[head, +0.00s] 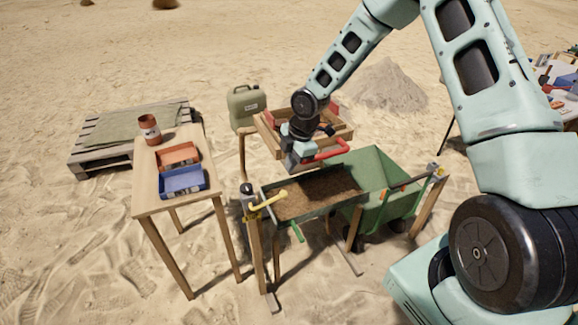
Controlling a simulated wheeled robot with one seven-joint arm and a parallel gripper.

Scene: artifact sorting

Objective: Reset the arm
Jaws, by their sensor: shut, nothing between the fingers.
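My arm (355,45) reaches in from the upper right and bends down at its dark wrist joint. My gripper (293,166) hangs over the back left part of the dark sieve tray (328,208), which holds brown soil. The gripper is shut and appears empty. A red bar-like handle (325,151) shows just right of the gripper; I cannot tell whether they touch. The fingertips are small and partly hidden by the gripper body.
A wooden table (147,198) at left bears a blue tray (183,181), an orange tray (177,157) and a brown jar (149,130). Sand in front is open.

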